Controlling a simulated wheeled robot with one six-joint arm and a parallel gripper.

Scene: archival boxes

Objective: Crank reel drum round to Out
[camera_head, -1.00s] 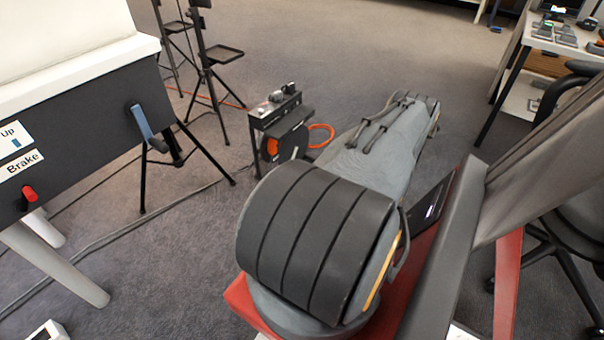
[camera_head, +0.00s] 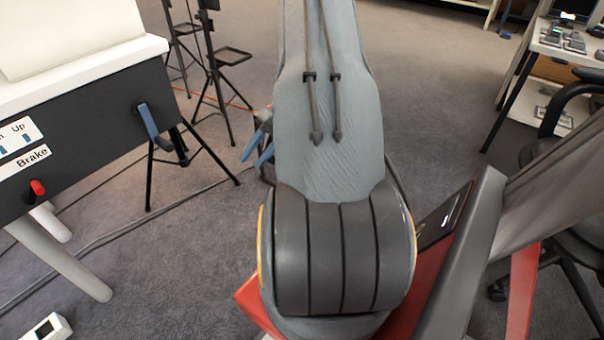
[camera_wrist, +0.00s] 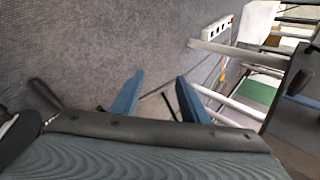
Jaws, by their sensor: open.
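My gripper (camera_head: 257,150) shows in the head view as two blue fingers just left of my grey arm. In the wrist view my gripper (camera_wrist: 158,95) is open, with a clear gap between the blue fingers and nothing held. The reel drum is not visible now; my raised arm covers the spot where its stand stood. Its crank and any Out mark cannot be made out in either view.
A dark panel (camera_head: 90,110) at left carries a blue lever (camera_head: 148,120), a red Brake knob (camera_head: 38,187) and an Up label. Black tripod stands (camera_head: 212,60) stand behind. A cable crosses the carpet. A desk (camera_head: 565,50) and chair are at right.

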